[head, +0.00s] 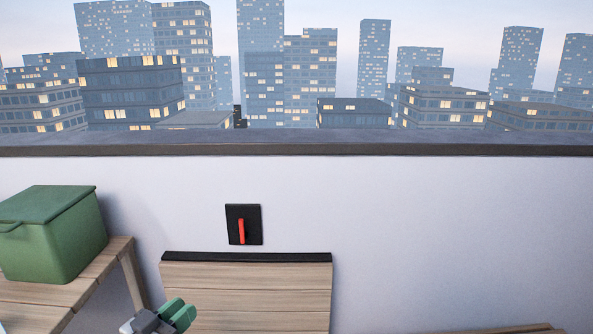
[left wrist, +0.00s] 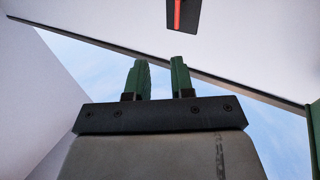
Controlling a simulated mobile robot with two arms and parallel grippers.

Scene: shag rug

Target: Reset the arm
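My left gripper (head: 178,313) is at the bottom of the head view, in front of the wooden panel. Its two green fingers also show in the left wrist view (left wrist: 160,75), with a clear gap between them and nothing held. My right gripper is in neither view. A black wall plate (head: 233,211) with a red lever (head: 242,231) is on the white wall, above and to the right of my left gripper. The red lever hangs downward in the head view. The plate also shows at the top of the left wrist view (left wrist: 193,14), apart from the fingers.
A green lidded box (head: 55,240) stands on a wooden table (head: 118,262) at the left. A slatted wooden panel (head: 250,290) with a black top edge is below the plate. Another wooden edge (head: 505,330) shows at bottom right. The wall at right is bare.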

